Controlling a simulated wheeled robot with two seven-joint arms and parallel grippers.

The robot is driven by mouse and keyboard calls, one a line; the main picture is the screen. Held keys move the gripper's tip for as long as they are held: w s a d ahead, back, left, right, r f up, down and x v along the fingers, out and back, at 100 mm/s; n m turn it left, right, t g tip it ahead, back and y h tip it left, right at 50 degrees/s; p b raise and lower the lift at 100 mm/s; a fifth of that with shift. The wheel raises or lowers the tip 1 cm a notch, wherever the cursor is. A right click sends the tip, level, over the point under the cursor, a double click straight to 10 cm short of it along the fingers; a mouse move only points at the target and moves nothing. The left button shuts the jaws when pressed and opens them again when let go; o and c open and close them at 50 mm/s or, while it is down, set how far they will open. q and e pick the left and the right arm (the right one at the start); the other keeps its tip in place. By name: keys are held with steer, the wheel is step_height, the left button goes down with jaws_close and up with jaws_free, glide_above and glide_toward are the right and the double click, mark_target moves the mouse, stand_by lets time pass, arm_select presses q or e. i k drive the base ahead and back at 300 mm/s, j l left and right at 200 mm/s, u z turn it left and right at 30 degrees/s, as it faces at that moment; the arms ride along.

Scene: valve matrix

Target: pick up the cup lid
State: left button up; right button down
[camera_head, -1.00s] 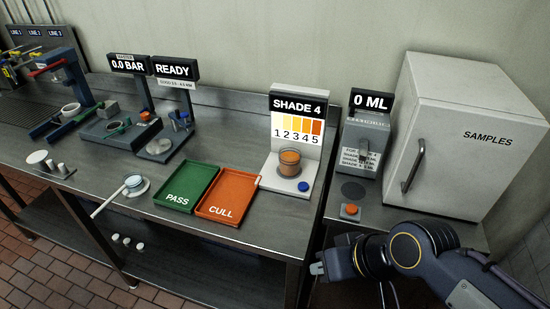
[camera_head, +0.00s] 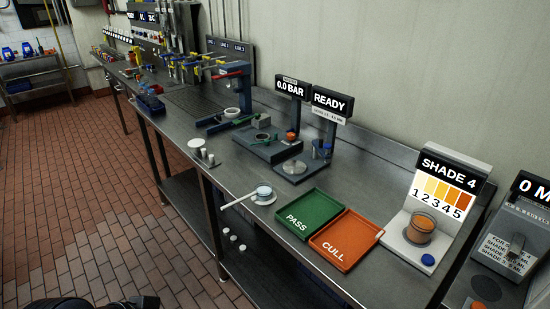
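No thing in view is clearly a cup lid. A clear cup of orange liquid (camera_head: 421,228) stands on the white shade station at the right. A small round vessel with a pale blue top (camera_head: 263,191) sits on a white saucer-like disc near the bench's front edge, with a pale handle reaching left. A white round disc (camera_head: 196,143) lies further left near small white cylinders. Dark parts at the bottom left edge look like my own arm; no fingertips show there. Neither gripper can be made out.
A green PASS tray (camera_head: 303,228) and an orange CULL tray (camera_head: 340,262) lie on the steel bench. Machines with 0.0 BAR and READY displays (camera_head: 329,103) stand behind. A 0 ML dispenser (camera_head: 512,240) is at far right. The brick floor at left is clear.

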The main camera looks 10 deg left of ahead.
mark_target(195, 143)
steer(key=i+j+u, duration=0.4)
steer(key=i+j, duration=1.75)
